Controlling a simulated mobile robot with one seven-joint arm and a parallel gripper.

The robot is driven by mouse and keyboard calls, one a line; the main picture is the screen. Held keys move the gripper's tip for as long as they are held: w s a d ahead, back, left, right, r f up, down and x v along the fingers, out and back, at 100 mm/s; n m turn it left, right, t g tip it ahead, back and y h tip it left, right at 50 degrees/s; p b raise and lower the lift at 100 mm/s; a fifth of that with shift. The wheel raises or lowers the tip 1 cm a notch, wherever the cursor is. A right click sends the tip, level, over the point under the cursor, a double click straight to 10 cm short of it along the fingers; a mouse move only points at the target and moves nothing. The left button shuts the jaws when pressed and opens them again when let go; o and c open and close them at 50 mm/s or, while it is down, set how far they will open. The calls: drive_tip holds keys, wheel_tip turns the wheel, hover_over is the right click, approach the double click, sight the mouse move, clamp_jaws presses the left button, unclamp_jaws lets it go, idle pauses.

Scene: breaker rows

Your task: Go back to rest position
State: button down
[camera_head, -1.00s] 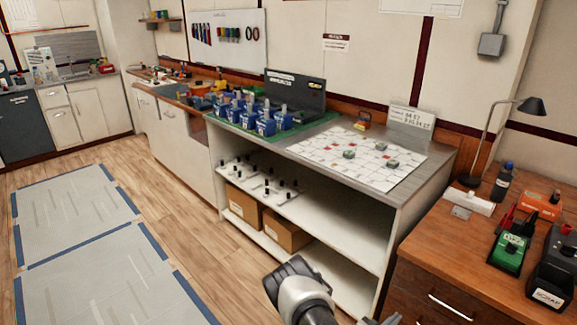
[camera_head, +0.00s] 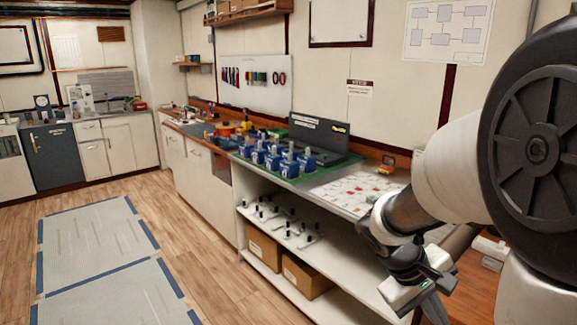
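My gripper (camera_head: 432,303) hangs low at the lower right, at the end of my folded grey and black arm. It is in front of the shelf unit, with a small green light on its body. Its dark fingers are small and partly cut off by the lower frame edge, so I cannot tell whether they are open or shut. I see nothing clearly held. Several blue breakers (camera_head: 272,160) stand in rows on a green mat (camera_head: 246,160) on the counter, away from the gripper.
A white grid sheet (camera_head: 352,190) lies on the counter, partly hidden by my arm. The white shelf unit (camera_head: 322,250) holds small black-knobbed parts and cardboard boxes (camera_head: 303,276). A wooden desk (camera_head: 478,290) is mostly hidden behind my arm. The floor at left, with grey mats (camera_head: 95,240), is clear.

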drive_tip(key=s+a+r+m+t+y, duration=0.2)
drive_tip(key=s+a+r+t+y, duration=0.1)
drive_tip(key=s+a+r, duration=0.3)
drive_tip(key=s+a+r+m+t+y, duration=0.1)
drive_tip(key=s+a+r+t+y, duration=0.3)
drive_tip(key=a, duration=0.4)
wheel_tip(320, 180, up, 13)
drive_tip(key=g+p, duration=0.1)
drive_tip(key=p, duration=1.1)
drive_tip(key=shift+a+r+p, duration=0.2)
drive_tip(key=shift+a+p, duration=0.05)
drive_tip(key=shift+p, duration=0.05)
